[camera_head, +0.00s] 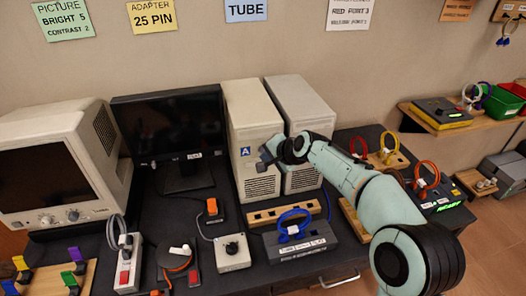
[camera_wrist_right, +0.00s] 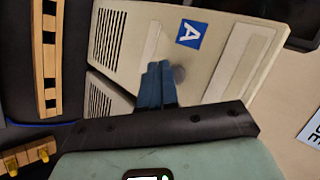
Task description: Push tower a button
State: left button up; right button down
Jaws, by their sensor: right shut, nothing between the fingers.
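Tower A (camera_head: 252,120) is a beige upright computer case with a blue A label (camera_head: 245,152) on its front; the label also shows in the right wrist view (camera_wrist_right: 191,34). A round grey button (camera_wrist_right: 180,74) shows on its front panel in the right wrist view, partly hidden by my fingers. My right gripper (camera_head: 265,156) is shut and empty at the front of tower A, to the right of the label in the head view. Its dark blue fingertips (camera_wrist_right: 160,66) are right beside the button in the picture; I cannot tell whether they touch it. My left gripper is out of view.
A second beige tower (camera_head: 300,103) stands right beside tower A. A black monitor (camera_head: 170,125) is to the left. A wooden strip with slots (camera_head: 283,213), a box with a blue cable (camera_head: 300,246) and a grey button box (camera_head: 232,252) lie in front on the dark table.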

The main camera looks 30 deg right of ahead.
jog(key=s, duration=0.2)
jog(key=s+a, duration=0.1)
jog(key=s, duration=0.2)
jog(key=shift+s+a, duration=0.25)
jog(key=shift+s, duration=0.15)
dwell(0.6)
